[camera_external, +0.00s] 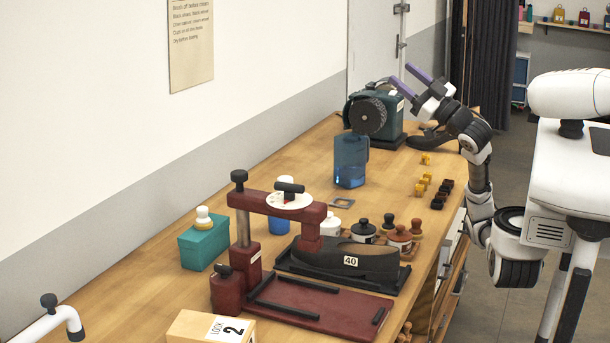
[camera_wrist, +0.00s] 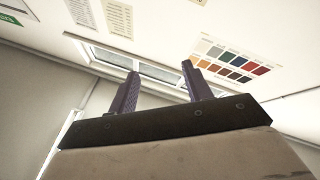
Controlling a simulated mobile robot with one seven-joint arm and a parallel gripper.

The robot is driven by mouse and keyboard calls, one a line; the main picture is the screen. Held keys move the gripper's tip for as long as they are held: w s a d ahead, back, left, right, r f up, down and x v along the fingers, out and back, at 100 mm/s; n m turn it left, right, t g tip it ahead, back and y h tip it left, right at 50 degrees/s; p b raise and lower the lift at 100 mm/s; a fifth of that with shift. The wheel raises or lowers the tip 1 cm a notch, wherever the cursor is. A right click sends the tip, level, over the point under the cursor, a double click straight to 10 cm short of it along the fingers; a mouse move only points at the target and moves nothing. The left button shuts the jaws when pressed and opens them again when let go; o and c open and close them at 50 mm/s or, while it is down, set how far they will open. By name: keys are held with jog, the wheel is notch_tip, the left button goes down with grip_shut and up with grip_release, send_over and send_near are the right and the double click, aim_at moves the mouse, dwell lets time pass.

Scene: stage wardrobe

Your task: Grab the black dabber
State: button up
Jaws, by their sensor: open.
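A small black knobbed piece (camera_external: 388,222), which looks like the black dabber, stands on the bench between a black lidded pot (camera_external: 363,231) and a similar brown knobbed piece (camera_external: 416,227). A brown lidded pot (camera_external: 400,239) is just in front of it. My gripper (camera_external: 400,73) is open and empty, raised high above the far end of the bench near the green grinder, well away from the dabber. In the wrist view my gripper's two purple fingers (camera_wrist: 160,69) stand apart and point up toward the wall; the dabber is not in that view.
A dark red press (camera_external: 277,203) with a black shoe form (camera_external: 345,258) stands in front of the pots. A blue jug (camera_external: 350,160), the green grinder (camera_external: 377,117), and small yellow (camera_external: 421,188) and black pieces (camera_external: 438,201) sit farther back. The bench middle is partly clear.

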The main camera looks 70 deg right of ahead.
jog(key=w+d+f+m+g+p, duration=0.2)
jog(key=d+f+g, duration=0.4)
jog(key=d+f, duration=0.45)
jog(key=n+g+y+p, duration=0.3)
jog(key=g+y+p, duration=0.15)
jog(key=y, duration=0.55)
send_near(393, 216)
jog(key=w, duration=0.1)
jog(key=w+a, duration=0.1)
jog(key=w, duration=0.1)
jog(key=shift+w+a+f+g, duration=0.15)
jog(key=shift+w+a+g, duration=0.05)
jog(key=shift+a+g, duration=0.2)
jog(key=shift+h, duration=0.4)
jog(key=shift+p+x, duration=1.1)
jog(key=shift+x, duration=1.6)
jog(key=shift+d+f, duration=0.1)
jog(key=c, duration=1)
